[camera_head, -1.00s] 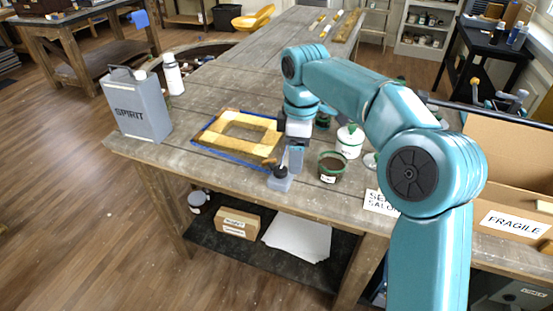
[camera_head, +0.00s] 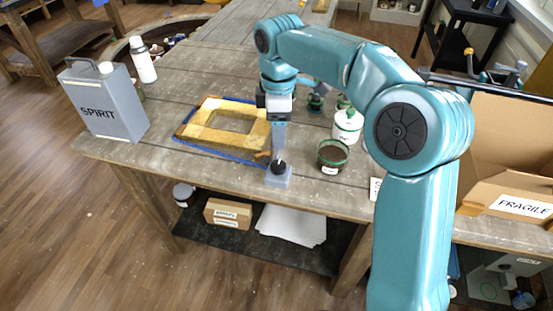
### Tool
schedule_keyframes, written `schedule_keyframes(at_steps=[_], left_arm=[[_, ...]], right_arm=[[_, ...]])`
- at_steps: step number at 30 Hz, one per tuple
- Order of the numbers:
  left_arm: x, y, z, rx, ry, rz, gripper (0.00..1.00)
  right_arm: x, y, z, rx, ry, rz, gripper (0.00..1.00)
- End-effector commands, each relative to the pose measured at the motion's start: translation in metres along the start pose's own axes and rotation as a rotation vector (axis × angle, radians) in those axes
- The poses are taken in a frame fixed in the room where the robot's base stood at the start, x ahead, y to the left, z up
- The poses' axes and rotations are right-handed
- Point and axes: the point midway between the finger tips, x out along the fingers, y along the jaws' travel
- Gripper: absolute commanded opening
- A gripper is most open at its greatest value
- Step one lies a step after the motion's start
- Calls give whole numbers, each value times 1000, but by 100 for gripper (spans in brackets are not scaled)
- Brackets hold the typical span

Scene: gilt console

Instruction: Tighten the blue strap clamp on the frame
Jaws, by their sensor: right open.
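A gilt wooden frame (camera_head: 206,135) lies flat on the workbench, left of my right gripper. The blue strap (camera_head: 216,153) runs around its outer edge. A small brown-orange part (camera_head: 263,155) sits at the frame's near right corner, probably part of the clamp. My right gripper (camera_head: 279,170) points down beside that corner and is open. A dark round knob shows between or just in front of its fingers; I cannot tell whether they touch it. My right forearm comes in from the right. My left gripper is out of view.
A grey SPIRIT can (camera_head: 104,104) and a white bottle (camera_head: 143,62) stand at the left. A dark-filled green-rimmed jar (camera_head: 332,157) and a white pot (camera_head: 347,126) stand close right of my gripper. A FRAGILE cardboard box (camera_head: 510,150) is far right. The bench behind the frame is mostly clear.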

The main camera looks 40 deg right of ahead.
Motion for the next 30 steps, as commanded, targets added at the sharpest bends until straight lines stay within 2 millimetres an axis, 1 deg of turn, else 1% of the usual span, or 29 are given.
schedule_keyframes(at_steps=[1,6,12,15,18,27,28,29,30], left_arm=[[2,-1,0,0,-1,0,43],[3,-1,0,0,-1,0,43],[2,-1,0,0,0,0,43],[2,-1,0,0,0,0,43],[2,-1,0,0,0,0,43],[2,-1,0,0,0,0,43],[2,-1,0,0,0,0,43],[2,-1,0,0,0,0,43],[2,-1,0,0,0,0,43]], right_arm=[[13,-1,1,0,-2,-3,69],[54,-2,1,-1,-2,-5,69],[92,0,1,0,-2,-3,69],[104,2,0,0,-1,-1,69],[112,2,-1,0,0,-1,69],[114,4,-2,0,1,1,69],[114,4,-2,0,1,0,62],[114,4,-2,0,1,0,52],[114,4,-2,0,1,0,39]])
